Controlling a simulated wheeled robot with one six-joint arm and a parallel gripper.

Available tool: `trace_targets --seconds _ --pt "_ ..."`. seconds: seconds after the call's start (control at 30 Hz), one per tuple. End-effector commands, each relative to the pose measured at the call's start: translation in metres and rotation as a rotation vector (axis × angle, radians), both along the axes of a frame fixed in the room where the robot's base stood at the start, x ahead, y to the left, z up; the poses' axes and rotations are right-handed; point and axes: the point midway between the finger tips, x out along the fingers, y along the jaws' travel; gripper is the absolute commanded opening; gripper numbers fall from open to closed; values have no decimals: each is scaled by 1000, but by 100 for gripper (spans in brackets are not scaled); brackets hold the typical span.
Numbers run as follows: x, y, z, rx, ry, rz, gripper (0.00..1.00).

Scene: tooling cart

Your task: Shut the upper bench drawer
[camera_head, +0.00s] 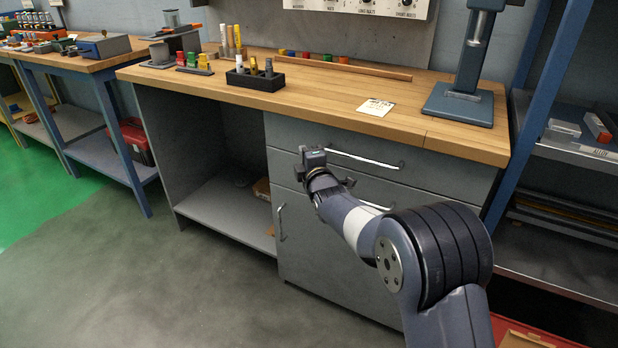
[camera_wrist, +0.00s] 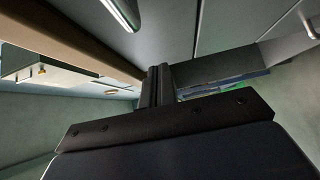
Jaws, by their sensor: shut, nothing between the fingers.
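The grey upper drawer (camera_head: 430,178) sits just under the wooden benchtop, with a curved metal handle (camera_head: 364,161) on its front. No gap or drawer interior shows, so I cannot tell whether it stands slightly out. My gripper (camera_head: 312,157) is in front of the bench, near the left end of the drawer front and left of the handle. In the wrist view its dark fingers (camera_wrist: 158,86) are together and empty, in front of the grey fronts. The upper handle (camera_wrist: 120,12) shows at the top edge there. I cannot tell whether the fingertips touch the front.
Below are a lower drawer handle (camera_head: 375,206), partly behind my arm, and a cupboard door handle (camera_head: 281,222). An open shelf bay (camera_head: 215,185) is to the left. A blue post (camera_head: 535,90) and rack stand to the right. The grey floor in front is clear.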

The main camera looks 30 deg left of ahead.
Motion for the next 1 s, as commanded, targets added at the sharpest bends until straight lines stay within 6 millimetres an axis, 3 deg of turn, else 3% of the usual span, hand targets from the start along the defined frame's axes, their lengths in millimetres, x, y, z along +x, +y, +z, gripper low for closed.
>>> trace_targets --seconds 0.6,1.0 --pt "-54 -55 -1 -4 2 2 0" --pt "-61 -63 -1 -3 1 2 0"
